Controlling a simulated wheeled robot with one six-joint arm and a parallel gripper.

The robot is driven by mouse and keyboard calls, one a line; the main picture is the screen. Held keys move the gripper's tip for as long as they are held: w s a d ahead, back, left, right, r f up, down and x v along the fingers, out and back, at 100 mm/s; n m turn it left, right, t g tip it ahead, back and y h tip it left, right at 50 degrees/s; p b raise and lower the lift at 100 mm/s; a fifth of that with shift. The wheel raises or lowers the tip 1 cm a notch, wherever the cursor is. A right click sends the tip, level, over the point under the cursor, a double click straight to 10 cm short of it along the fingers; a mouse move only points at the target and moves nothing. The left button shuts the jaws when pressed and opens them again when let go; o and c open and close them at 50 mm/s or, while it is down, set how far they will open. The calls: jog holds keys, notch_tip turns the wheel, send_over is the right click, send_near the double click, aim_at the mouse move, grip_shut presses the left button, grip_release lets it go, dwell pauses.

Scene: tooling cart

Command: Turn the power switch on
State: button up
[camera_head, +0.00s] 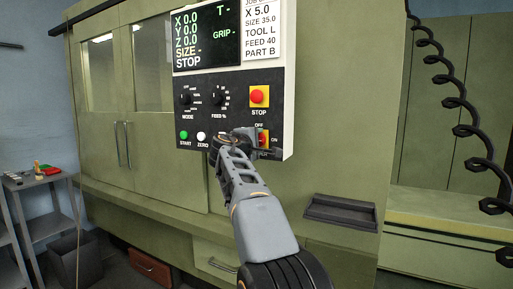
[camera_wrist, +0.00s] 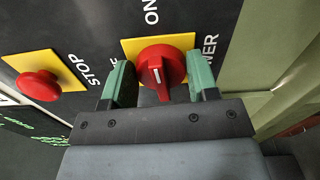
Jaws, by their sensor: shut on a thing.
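The power switch is a red rotary knob (camera_wrist: 162,66) on a yellow plate (camera_wrist: 130,46) in the wrist view. Its raised handle carries a white mark that runs roughly up and down in that view, with the ON label above it. My gripper (camera_wrist: 160,82) has one green finger on each side of the knob and is shut on it. In the head view my gripper (camera_head: 246,137) reaches the panel's lower right and covers much of the power switch (camera_head: 263,139). The OFF label shows above it and ON to its right.
The red STOP button (camera_head: 259,96) sits just above the switch; it also shows in the wrist view (camera_wrist: 40,85). The green START button (camera_head: 184,135) and white ZERO button (camera_head: 201,136) are to the left. A coiled cable (camera_head: 459,105) hangs at right. The screen (camera_head: 206,37) reads STOP.

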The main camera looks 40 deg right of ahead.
jog(key=shift+m+b, duration=0.3)
jog(key=shift+m, duration=0.3)
jog(key=o, duration=0.9)
jog(key=shift+a, duration=0.15)
jog(key=b+v, duration=0.2)
jog(key=v, duration=1.1)
jog(key=shift+s+a+b, duration=0.2)
jog(key=shift+b, duration=0.1)
